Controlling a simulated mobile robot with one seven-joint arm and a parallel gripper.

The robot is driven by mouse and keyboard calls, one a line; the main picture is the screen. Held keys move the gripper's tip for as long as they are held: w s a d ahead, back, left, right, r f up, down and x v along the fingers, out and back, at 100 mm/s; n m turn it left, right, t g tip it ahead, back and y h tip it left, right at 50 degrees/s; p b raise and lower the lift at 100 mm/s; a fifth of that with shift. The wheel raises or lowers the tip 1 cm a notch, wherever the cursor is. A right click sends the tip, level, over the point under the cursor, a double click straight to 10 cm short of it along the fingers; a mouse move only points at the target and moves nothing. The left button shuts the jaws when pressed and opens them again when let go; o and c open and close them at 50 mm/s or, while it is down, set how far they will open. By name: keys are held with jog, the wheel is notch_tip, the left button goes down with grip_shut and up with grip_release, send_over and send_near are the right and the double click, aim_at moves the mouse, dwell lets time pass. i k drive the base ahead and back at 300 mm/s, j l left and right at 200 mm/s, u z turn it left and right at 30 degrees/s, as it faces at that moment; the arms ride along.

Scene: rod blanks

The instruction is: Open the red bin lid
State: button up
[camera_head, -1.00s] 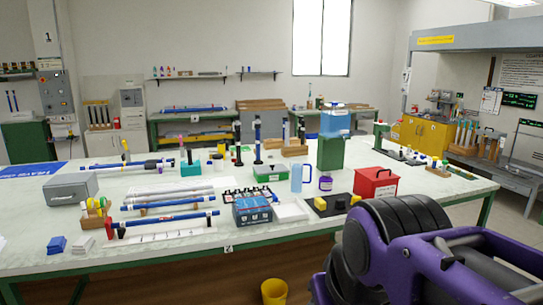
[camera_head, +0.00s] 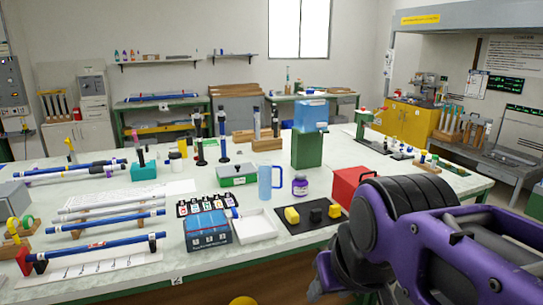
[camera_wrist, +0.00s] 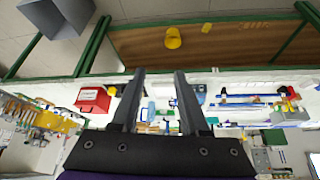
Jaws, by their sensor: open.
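The red bin (camera_head: 349,183) stands on the right part of the table in the head view, partly hidden behind my purple and black arm. Its lid looks closed. In the wrist view the red bin (camera_wrist: 93,99) is at the left, near the table edge, with a pale label on its front. My gripper (camera_wrist: 156,75) shows in the wrist view with its two dark fingers apart and nothing between them. It is clear of the bin, which lies to its left in that view. The gripper's fingers cannot be made out in the head view.
A black mat (camera_head: 313,216) with yellow blocks lies left of the bin. A purple-labelled jar (camera_head: 300,186), a blue mug (camera_head: 270,181) and a green dispenser (camera_head: 308,148) stand nearby. A white tray (camera_head: 255,227) is farther left.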

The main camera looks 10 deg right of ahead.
aim_at(353, 176)
jog(key=i+l+z, duration=0.1)
jog(key=i+l, duration=0.15)
jog(key=i, duration=0.15)
jog(key=i+l, duration=0.2)
jog(key=i, duration=0.2)
jog(key=l+z, duration=0.05)
